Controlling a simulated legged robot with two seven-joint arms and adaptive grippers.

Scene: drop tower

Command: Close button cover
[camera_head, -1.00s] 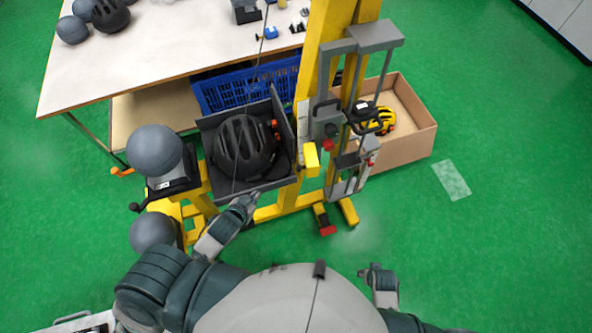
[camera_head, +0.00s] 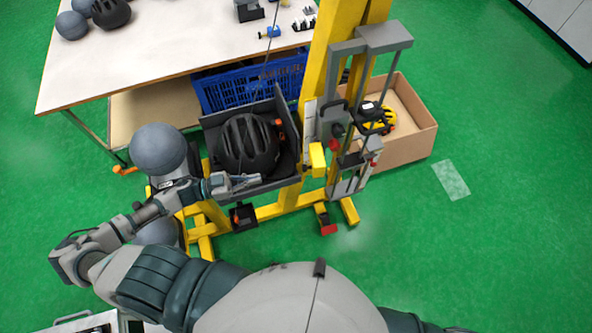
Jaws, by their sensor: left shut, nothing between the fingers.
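A grey control box (camera_head: 335,118) with a red button (camera_head: 334,144) is fixed to the yellow drop tower (camera_head: 341,50). A small black box (camera_head: 243,216) with an orange-red part sits low on the yellow frame, below the helmet tray. I cannot tell which part is the button cover, or whether it is open. My left gripper (camera_head: 256,182) is shut and empty, pointing right at the front edge of the tray (camera_head: 284,181). The black box is just below it, and I cannot tell whether they touch. My right gripper is out of view.
A black helmet (camera_head: 250,146) lies in the tray. A grey head form (camera_head: 158,149) stands left of it, close to my left arm. A red-topped pedal (camera_head: 327,227) is on the floor. A cardboard box (camera_head: 410,146) stands right.

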